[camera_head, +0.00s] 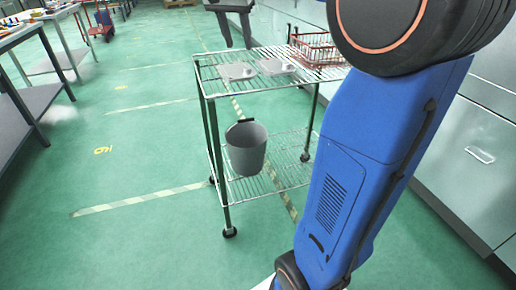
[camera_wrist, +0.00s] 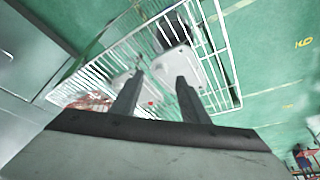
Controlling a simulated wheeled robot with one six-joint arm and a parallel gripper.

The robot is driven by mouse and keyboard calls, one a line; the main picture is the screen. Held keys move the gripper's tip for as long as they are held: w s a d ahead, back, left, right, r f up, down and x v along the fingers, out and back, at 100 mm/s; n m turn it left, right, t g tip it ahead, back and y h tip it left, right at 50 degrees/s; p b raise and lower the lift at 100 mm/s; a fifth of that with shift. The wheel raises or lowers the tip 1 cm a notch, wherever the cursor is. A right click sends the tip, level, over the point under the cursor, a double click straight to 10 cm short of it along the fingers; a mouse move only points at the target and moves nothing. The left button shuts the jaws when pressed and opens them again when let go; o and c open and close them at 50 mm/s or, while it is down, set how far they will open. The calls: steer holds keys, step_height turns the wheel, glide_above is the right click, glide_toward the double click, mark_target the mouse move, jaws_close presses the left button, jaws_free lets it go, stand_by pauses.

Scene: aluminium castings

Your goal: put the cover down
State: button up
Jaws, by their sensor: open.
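Two flat light-grey cast covers lie on the top shelf of the wire cart, a left one (camera_head: 237,71) and a right one (camera_head: 275,66), close together. In the wrist view one cover (camera_wrist: 177,66) shows just beyond the fingertips, and the other is partly hidden behind the left finger. My gripper (camera_head: 238,46) is at the top of the head view, pointing down over the far left part of the cart. In the wrist view my gripper (camera_wrist: 159,77) is open, its two dark fingers apart with nothing held between them.
The wire cart (camera_head: 205,76) stands on the green floor. A red wire basket (camera_head: 316,47) sits on its top shelf at right. A grey bucket (camera_head: 246,150) is on the lower shelf. Cabinets (camera_head: 475,145) line the right side; a table (camera_head: 18,34) stands at left. Floor between is clear.

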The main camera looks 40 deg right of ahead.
steer(key=s+a+f+n+y, duration=0.1)
steer(key=s+a+f+n, duration=0.2)
steer(key=s+f, duration=0.5)
steer(key=s+a+f+n+t+y, duration=0.1)
steer(key=s+a+f+n, duration=0.3)
steer(key=s+f, duration=0.4)
steer(key=s+a+f+n+t+y, duration=0.1)
steer(key=s+a+f+n, duration=0.3)
steer(key=s, duration=1)
step_height(320, 180, down, 4)
steer(key=shift+a+f+y, duration=0.2)
steer(key=shift+a+y, duration=0.1)
steer(key=shift+a, duration=0.65)
steer(key=shift+c, duration=0.6)
